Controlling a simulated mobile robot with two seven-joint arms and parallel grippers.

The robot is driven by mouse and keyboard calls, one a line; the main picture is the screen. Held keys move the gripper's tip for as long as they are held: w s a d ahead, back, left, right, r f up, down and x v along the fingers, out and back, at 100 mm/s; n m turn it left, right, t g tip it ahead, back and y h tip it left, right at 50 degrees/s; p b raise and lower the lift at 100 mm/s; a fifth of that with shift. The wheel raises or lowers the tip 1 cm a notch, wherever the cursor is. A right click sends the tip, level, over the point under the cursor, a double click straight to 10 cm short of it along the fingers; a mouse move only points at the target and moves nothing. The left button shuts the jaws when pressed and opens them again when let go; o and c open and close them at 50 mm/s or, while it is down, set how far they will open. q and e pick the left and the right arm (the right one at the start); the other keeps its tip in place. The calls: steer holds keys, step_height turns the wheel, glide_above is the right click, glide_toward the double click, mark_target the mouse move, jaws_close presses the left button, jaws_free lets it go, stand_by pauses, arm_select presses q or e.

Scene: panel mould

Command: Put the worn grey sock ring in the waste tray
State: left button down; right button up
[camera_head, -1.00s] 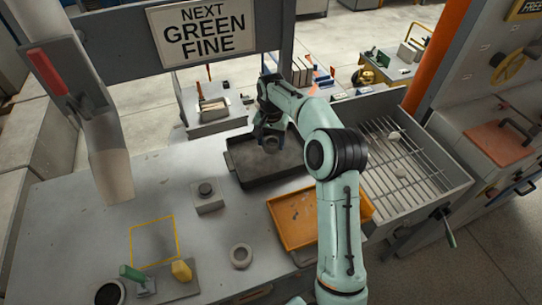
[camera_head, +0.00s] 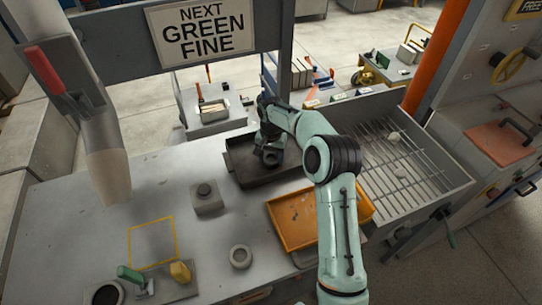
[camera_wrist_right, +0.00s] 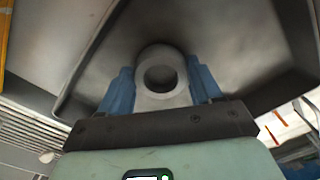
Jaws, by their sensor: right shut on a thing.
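The worn grey sock ring (camera_wrist_right: 160,98) is held between the blue fingers of my right gripper (camera_wrist_right: 161,80) in the right wrist view. In the head view my right gripper (camera_head: 271,158) is low over the dark waste tray (camera_head: 243,181), within its rim. The ring is mostly hidden there by the gripper. The dark tray floor (camera_wrist_right: 238,45) fills the wrist view behind the ring. I cannot tell whether the ring touches the tray floor. My left gripper is not in view.
A pale ring (camera_head: 241,257) lies on the bench front. A small grey block with a knob (camera_head: 207,198) stands left of the tray. An orange tray (camera_head: 288,238) and a wire-rack bin (camera_head: 440,190) are to the right. A yellow-outlined square (camera_head: 153,243) is empty.

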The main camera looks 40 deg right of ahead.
mark_target(271, 159)
steer(key=o, duration=1)
steer(key=shift+o, duration=0.2)
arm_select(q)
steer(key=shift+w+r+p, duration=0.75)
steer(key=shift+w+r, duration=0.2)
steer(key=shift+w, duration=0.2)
arm_select(e)
step_height(271, 159, up, 12)
steer(key=shift+r, duration=0.15)
